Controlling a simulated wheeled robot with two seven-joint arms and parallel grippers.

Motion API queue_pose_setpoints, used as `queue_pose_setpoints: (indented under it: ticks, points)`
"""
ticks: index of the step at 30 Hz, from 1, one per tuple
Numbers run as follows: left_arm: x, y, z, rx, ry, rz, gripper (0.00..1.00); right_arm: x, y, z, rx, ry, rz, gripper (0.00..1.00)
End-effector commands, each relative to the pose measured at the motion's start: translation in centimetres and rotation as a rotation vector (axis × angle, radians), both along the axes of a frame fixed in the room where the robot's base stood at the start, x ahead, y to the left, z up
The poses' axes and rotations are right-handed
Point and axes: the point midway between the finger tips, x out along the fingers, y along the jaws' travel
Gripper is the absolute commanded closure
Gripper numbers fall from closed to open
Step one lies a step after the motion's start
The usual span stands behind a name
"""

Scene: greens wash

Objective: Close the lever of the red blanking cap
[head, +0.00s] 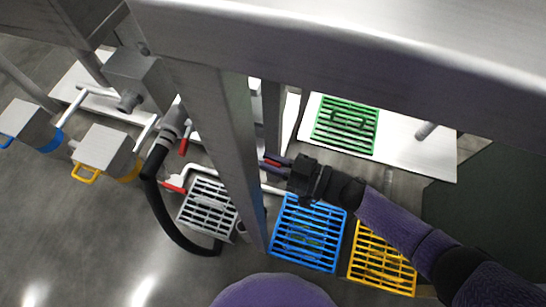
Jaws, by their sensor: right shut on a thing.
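My right gripper (274,166) reaches in from the right, just right of the upright steel leg. Its dark fingers are shut on a small red piece (271,162), which looks like a lever of the blanking cap. The cap's body is not clearly visible; the leg and the gripper cover that spot. Two other red levers show left of the leg, one (184,146) beside the grey hose coupling and one (174,188) at a white pipe end. I cannot tell whether either belongs to the cap. My left gripper is not in view.
A steel beam and leg (228,150) cross close in front. A black hose (165,215) loops at the left. Grey (208,205), blue (308,232), yellow (380,262) and green (346,124) grates lie below. Boxes with blue and yellow handles stand left. Lower-left floor is clear.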

Motion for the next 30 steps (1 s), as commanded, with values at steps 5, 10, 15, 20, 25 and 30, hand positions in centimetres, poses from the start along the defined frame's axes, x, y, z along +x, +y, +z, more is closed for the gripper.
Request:
queue_pose_setpoints:
  ticks: [5, 10, 15, 20, 25, 30]
  points:
    - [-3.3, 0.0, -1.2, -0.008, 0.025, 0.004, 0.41, -0.6, 0.3, 0.4, 0.002, 0.002, -0.127, 1.0]
    - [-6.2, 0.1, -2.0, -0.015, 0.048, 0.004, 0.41, -1.1, 0.7, 0.3, 0.002, 0.003, -0.259, 1.0]
    - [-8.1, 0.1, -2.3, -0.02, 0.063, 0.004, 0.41, -1.5, 1.0, 0.2, 0.002, 0.004, -0.377, 1.0]
    - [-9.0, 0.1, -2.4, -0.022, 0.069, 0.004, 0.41, -1.8, 1.3, 0.1, 0.002, 0.004, -0.462, 1.0]
    - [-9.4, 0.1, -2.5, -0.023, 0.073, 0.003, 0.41, -1.9, 1.5, 0.0, 0.0, 0.002, -0.521, 1.0]
    - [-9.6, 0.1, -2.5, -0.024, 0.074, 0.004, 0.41, -2.0, 1.6, 0.0, -0.001, 0.003, -0.549, 1.0]
